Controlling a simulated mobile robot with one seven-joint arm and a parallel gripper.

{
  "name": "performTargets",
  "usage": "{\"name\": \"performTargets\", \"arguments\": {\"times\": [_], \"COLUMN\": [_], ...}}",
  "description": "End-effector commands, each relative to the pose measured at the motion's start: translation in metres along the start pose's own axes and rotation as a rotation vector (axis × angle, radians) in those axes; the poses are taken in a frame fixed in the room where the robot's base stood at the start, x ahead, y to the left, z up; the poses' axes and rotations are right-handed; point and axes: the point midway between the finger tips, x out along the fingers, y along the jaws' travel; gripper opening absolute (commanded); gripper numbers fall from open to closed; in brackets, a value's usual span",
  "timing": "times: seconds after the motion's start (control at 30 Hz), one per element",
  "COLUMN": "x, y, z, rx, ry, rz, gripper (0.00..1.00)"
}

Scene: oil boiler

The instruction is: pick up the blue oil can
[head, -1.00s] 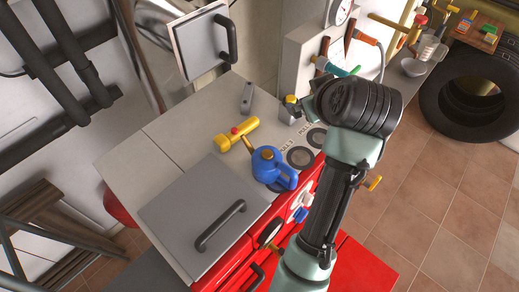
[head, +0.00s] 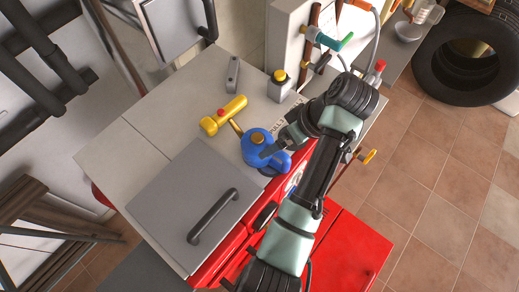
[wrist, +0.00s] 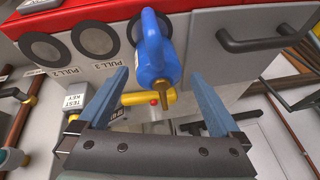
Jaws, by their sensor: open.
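The blue oil can (head: 254,146) stands on the light worktop of the red unit, near its front edge, with its brass cap up. In the wrist view the blue oil can (wrist: 152,52) shows its handle at the top and its spout pointing down. I see no finger clearly touching the can.
A yellow flashlight (head: 222,115) lies just behind the can. A grey lid with a dark handle (head: 212,216) is to the left front. A small box with a yellow button (head: 279,86) and a grey bar (head: 233,74) stand further back. Wall pipes and valves are behind my arm.

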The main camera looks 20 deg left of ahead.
Motion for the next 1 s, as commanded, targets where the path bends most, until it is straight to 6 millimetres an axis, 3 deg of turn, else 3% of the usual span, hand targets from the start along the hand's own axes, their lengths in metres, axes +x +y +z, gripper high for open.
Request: {"name": "performTargets", "arguments": {"times": [0.17, 0.5, 0.77, 1.0], "x": [0.010, 0.055, 0.059, 0.058], "y": [-0.001, -0.002, -0.001, -0.001], "z": [0.000, 0.002, 0.002, 0.002], "rx": [0.002, 0.002, 0.002, 0.002], "ry": [-0.001, -0.002, 0.000, 0.000], "rz": [-0.001, -0.001, 0.001, 0.001], "gripper": [1.00, 1.00, 1.00, 0.60]}}
